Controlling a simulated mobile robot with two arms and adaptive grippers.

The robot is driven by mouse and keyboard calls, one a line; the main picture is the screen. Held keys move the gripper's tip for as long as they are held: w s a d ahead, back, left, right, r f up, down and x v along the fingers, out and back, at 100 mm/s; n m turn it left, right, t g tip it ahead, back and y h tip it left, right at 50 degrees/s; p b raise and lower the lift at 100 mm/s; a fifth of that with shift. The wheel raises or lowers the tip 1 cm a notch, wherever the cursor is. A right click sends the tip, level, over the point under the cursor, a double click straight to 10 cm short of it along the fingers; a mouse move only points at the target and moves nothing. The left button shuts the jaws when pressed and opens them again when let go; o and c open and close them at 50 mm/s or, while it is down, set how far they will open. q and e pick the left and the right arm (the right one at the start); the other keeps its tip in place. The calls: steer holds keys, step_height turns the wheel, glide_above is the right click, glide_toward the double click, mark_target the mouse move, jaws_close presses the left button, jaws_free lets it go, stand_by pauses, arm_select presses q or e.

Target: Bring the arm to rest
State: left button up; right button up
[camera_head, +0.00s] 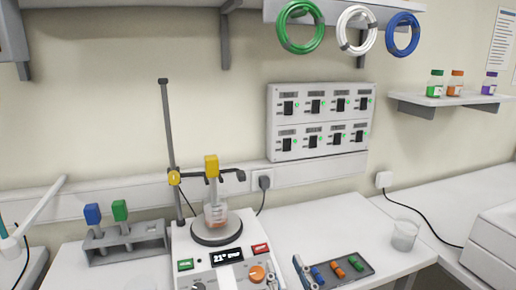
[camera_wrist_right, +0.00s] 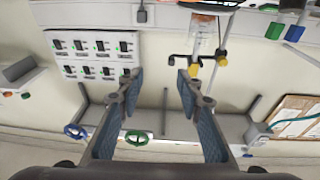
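My right gripper (camera_head: 306,272) shows at the bottom edge of the head view, in front of the hotplate stirrer's right side and beside the dark tray. In the right wrist view, which is turned upside down, its two fingers (camera_wrist_right: 160,78) stand apart with nothing between them. The rest of the right arm is out of the head view. My left gripper is not in view.
A hotplate stirrer (camera_head: 220,258) with a beaker (camera_head: 215,214) and stand rod (camera_head: 169,130) is at the centre. A dark tray (camera_head: 352,281) holds small coloured items. An empty beaker (camera_head: 404,236) stands right; a grey rack (camera_head: 126,244) stands left.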

steer(key=s+d+f+m+g+h, duration=0.1)
steer(key=s+d+f+g+h, duration=0.2)
steer(key=f, duration=0.6)
steer(key=s+d+f+g, duration=0.3)
steer(key=d+f+g, duration=0.15)
steer(key=f, duration=0.45)
steer(key=s+d+f+g+h, duration=0.1)
steer(key=s+d+f+g, duration=0.4)
steer(key=s, duration=0.4)
steer(key=s+d+f+g+h, duration=0.1)
steer(key=s+d+f+g, duration=0.15)
steer(key=s+f, duration=0.5)
steer(key=s+f+g, duration=0.2)
steer(key=s+f, duration=0.1)
steer(key=f, duration=2.2)
steer(key=s+d+f+g, duration=0.1)
steer(key=s+d+f, duration=0.2)
steer(key=s+f, duration=1.3)
steer(key=shift+s+f+n+g, duration=0.2)
steer(key=shift+s+n+g, duration=0.1)
steer(key=shift+s, duration=0.6)
